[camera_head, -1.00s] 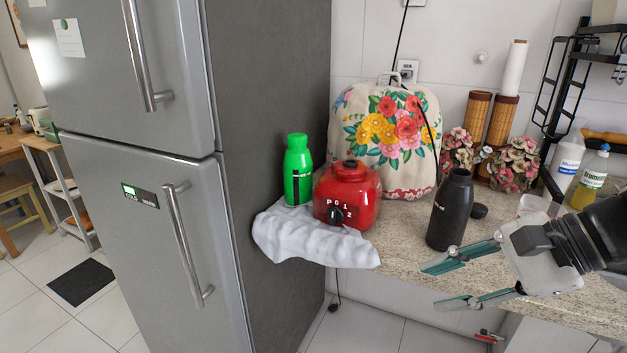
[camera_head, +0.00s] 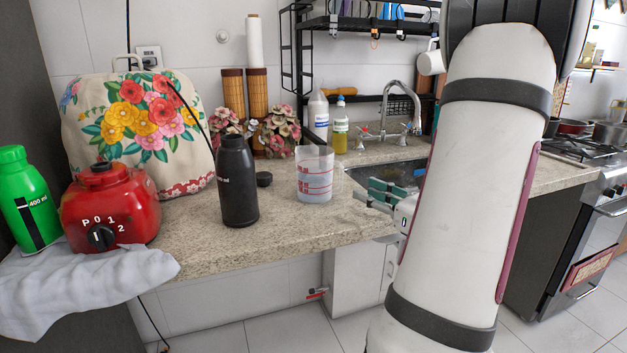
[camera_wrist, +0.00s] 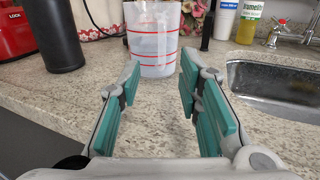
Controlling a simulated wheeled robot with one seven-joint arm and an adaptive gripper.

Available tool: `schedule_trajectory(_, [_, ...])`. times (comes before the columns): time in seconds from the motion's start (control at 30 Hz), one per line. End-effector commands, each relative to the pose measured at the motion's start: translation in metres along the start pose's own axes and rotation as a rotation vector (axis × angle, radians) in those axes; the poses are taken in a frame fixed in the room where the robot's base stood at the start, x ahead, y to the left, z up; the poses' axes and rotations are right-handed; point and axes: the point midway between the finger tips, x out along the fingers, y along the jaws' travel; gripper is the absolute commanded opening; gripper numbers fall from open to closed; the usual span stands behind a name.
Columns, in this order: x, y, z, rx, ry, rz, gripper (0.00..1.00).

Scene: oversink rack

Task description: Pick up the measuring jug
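The measuring jug (camera_head: 315,176) is a clear, whitish cup with red markings. It stands upright on the speckled counter, between the black bottle and the sink. In the wrist view the jug (camera_wrist: 154,42) is straight ahead, beyond the fingertips and touched by neither. My gripper (camera_wrist: 159,80) is open and empty, its two teal fingers apart. In the head view my gripper (camera_head: 372,196) is to the right of the jug near the counter's front edge, partly hidden by my white arm.
The sink (camera_head: 385,172) is to the right. A red blender base (camera_head: 110,208) and green bottle (camera_head: 27,200) are at far left. The counter front (camera_head: 290,226) is clear.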

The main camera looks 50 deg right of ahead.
Motion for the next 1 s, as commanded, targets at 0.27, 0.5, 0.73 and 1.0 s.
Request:
schedule_trajectory(0.27, [0.04,0.001,0.0,0.0,0.001,0.003,0.32])
schedule_trajectory(0.5, [0.059,-0.001,-0.001,-0.002,0.0,0.004,0.32])
schedule_trajectory(0.73, [0.09,-0.002,-0.001,-0.001,0.0,0.005,0.32])
schedule_trajectory(1.0, [0.096,-0.003,0.0,-0.001,0.001,0.001,0.32])
